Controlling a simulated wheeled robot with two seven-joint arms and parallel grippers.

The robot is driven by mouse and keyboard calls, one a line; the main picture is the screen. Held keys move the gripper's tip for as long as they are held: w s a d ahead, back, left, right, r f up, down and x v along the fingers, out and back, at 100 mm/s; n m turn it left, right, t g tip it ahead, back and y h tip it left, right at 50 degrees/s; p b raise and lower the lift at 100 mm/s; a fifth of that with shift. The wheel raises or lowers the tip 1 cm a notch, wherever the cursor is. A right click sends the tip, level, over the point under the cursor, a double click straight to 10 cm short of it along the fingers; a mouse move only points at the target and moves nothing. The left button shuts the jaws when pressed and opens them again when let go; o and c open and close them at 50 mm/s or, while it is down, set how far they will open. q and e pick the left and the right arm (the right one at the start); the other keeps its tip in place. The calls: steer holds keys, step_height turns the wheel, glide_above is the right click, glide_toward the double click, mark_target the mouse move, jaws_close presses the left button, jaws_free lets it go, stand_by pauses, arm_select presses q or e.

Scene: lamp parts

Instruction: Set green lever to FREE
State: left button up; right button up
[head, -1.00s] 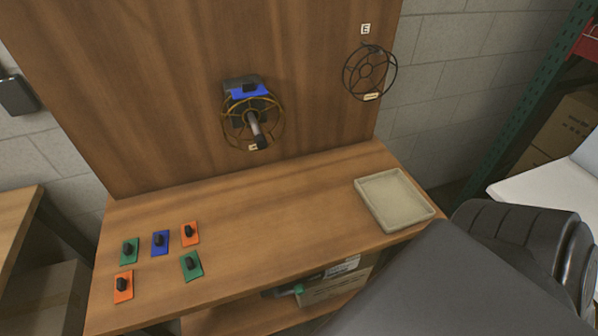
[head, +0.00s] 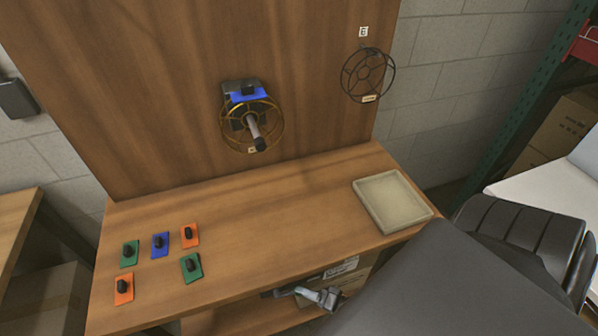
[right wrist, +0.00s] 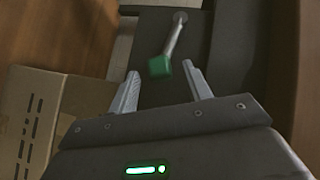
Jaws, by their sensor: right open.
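The green lever shows in the right wrist view as a green block grip (right wrist: 160,67) on a grey metal rod (right wrist: 175,35), set against a dark panel. My right gripper (right wrist: 160,72) is open, with one finger on each side of the green grip. I cannot tell whether the fingers touch it or how deep it lies between them. In the head view my right gripper (head: 322,298) is under the tabletop at the lower shelf, and the green grip is hidden. No FREE marking is readable. My left gripper is not in view.
A cardboard box (right wrist: 30,115) stands beside the gripper in the right wrist view. The wooden tabletop (head: 270,225) lies above it, with a shallow tray (head: 428,213) and several coloured plates with black knobs. Two wheels (head: 368,75) (head: 257,140) are on the backboard.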

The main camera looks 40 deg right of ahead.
mark_target(289, 294)
steer(key=shift+x, duration=1.65)
steer(key=shift+s, duration=0.1)
jaws_close()
